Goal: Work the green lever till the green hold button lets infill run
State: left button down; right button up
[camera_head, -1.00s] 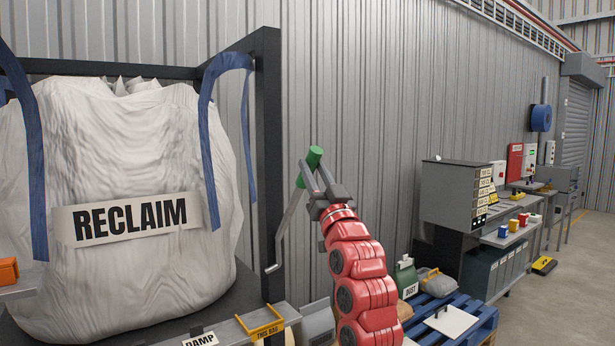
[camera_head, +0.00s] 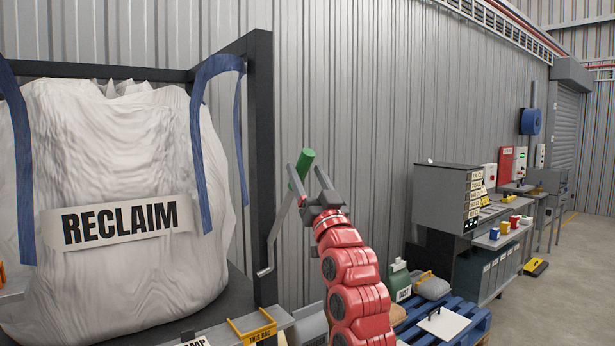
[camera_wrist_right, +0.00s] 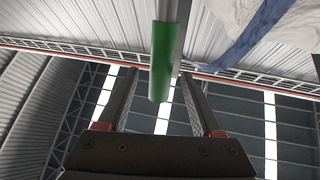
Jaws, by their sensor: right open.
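The green lever handle (camera_head: 302,165) tops a bent grey metal rod (camera_head: 281,227) beside the dark frame post. My right gripper (camera_head: 306,176) is open at the handle, with its fingers pointing up. In the right wrist view the handle (camera_wrist_right: 163,62) hangs from the top, its lower end between and beyond the tips of the open fingers. I cannot tell whether a finger touches it. I cannot make out the green hold button for certain; a small green spot shows on a far wall box (camera_head: 523,156). My left gripper is out of view.
A white bag marked RECLAIM (camera_head: 120,257) hangs in a dark frame (camera_head: 263,165) at left. A grey cabinet (camera_head: 441,197) stands right, with a bench and coloured blocks. A blue pallet (camera_head: 470,319) lies below. Open floor is at far right.

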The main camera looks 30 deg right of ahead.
jog(key=b+v, duration=0.8)
jog(key=v, duration=0.9)
jog(key=shift+f, duration=0.15)
jog(key=shift+s, duration=0.15)
